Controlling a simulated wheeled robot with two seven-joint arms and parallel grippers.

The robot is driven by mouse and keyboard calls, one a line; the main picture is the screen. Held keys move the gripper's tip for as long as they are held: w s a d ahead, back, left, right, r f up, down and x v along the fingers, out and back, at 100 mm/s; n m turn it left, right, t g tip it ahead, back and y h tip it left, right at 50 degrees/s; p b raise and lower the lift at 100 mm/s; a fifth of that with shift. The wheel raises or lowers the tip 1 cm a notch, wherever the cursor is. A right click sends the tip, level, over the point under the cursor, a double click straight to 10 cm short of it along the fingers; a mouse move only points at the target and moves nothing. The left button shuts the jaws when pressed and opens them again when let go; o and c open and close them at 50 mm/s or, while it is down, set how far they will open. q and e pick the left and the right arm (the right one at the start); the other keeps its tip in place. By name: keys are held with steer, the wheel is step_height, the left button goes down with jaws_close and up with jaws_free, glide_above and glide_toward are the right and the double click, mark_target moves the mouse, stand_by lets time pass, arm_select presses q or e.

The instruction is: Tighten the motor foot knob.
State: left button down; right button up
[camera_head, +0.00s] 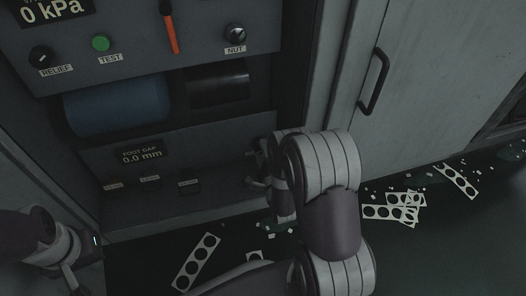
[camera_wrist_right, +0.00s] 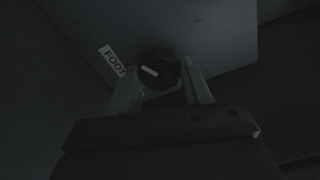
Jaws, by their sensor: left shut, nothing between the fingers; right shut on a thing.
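The motor foot knob (camera_wrist_right: 158,70) is a dark round knob with a pale mark, beside a "FOOT" label (camera_wrist_right: 112,61) in the right wrist view. My right gripper (camera_wrist_right: 161,84) has its two fingers on either side of the knob and is shut on it. In the head view my right gripper (camera_head: 262,170) is at the lower right of the machine front, and my arm hides the knob there. The foot gap display (camera_head: 141,155) reads 0.0 mm. My left gripper (camera_head: 75,278) is at the lower left, shut and empty, partly cut off by the frame edge.
The machine panel carries a RELIEF knob (camera_head: 41,56), a green TEST button (camera_head: 101,43), a red-handled lever (camera_head: 170,34) and a NUT knob (camera_head: 235,35). A blue cylinder (camera_head: 117,105) sits in the recess. A cabinet door handle (camera_head: 375,82) juts out at right. Punched strips (camera_head: 197,262) litter the floor.

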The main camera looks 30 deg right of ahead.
steer(key=o, duration=1.1)
steer(key=shift+c, duration=0.2)
steer(key=shift+s+r+p, duration=0.1)
steer(key=shift+s+p, duration=0.2)
steer(key=shift+s, duration=0.05)
steer(key=p+v, duration=0.4)
steer(key=v, duration=0.8)
steer(key=shift+a, duration=0.1)
